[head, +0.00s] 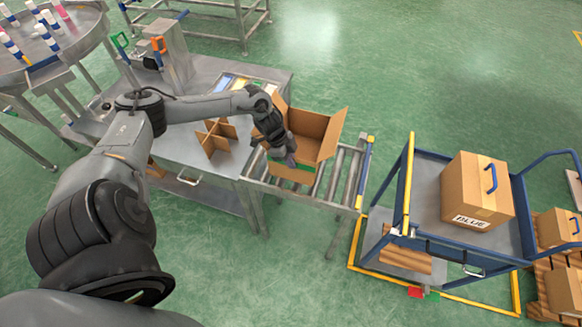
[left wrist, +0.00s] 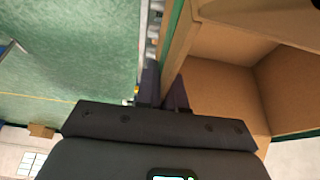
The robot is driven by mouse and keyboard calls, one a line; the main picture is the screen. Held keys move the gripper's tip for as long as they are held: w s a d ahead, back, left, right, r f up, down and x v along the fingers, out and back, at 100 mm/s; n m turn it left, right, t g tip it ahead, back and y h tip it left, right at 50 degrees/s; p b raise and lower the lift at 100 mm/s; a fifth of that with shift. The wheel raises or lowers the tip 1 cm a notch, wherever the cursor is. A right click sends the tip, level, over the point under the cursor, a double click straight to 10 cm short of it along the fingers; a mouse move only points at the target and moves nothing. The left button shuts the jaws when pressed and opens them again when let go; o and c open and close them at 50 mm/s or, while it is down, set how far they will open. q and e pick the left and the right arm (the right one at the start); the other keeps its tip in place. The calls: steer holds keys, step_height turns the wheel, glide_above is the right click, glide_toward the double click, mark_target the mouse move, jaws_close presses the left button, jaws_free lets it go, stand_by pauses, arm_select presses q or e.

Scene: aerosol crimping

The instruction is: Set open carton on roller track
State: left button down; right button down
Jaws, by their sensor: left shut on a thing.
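An open, empty-looking brown carton (head: 312,135) with its flaps up is at the roller track (head: 340,180), over its left and middle part. My left gripper (head: 288,158) is shut on the carton's near wall. In the left wrist view the gripper fingers (left wrist: 161,95) straddle the edge of the carton wall, with the carton's inside (left wrist: 225,85) to the right. A green band shows on the carton's near side. I cannot tell whether the carton's base rests fully on the rollers. My right gripper is not in view.
A steel table (head: 185,150) with a cardboard divider (head: 216,137) adjoins the track on the left. A blue trolley (head: 425,200) with a closed carton (head: 476,190) marked BLUE stands to the right. Bare rollers show at the track's right end. A round table with cans is far left.

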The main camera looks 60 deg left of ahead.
arm_select(q)
steer(key=shift+f, duration=2.1)
steer(key=c, duration=1.2)
jaws_free()
steer(key=shift+c, duration=0.2)
